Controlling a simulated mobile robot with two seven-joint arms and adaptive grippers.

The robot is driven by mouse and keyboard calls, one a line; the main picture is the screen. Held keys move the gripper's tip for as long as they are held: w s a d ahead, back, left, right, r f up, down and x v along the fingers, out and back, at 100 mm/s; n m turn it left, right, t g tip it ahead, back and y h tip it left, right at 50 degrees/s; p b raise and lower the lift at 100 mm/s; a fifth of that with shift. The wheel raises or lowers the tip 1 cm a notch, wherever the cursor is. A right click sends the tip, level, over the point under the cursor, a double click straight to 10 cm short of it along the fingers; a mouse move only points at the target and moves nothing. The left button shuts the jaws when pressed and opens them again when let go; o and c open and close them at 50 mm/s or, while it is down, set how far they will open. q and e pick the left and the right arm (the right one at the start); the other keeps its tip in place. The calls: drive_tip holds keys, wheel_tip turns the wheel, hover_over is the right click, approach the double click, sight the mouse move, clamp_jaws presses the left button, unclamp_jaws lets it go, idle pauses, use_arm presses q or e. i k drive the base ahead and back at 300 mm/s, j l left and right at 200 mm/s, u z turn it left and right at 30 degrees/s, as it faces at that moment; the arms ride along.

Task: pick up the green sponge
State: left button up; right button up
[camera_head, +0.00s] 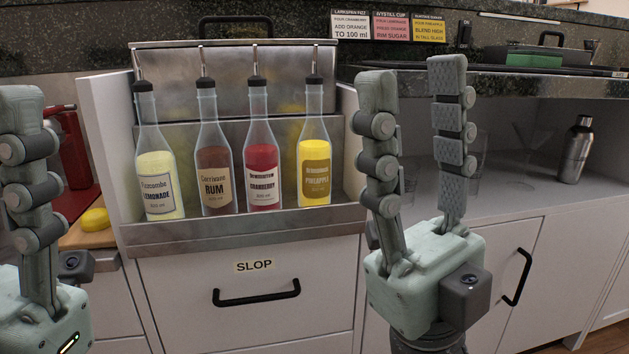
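A flat green block (535,60), which looks like the green sponge, lies on the dark counter at the upper right, by a dark box with a black handle. My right gripper (412,72) points up with its two fingers spread apart and nothing between them. It stands to the left of the green block and nearer to me, apart from it. My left gripper (22,95) is at the left edge. Only one of its fingers shows, so its opening cannot be judged.
Several bottles (262,165) stand in a steel rack above the SLOP drawer (250,300). A steel shaker (575,150) and glasses stand on the shelf under the right counter (530,90). A yellow fruit (95,219) lies on a board at left.

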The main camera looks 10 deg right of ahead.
sight(520, 58)
drive_tip(key=z, duration=1.35)
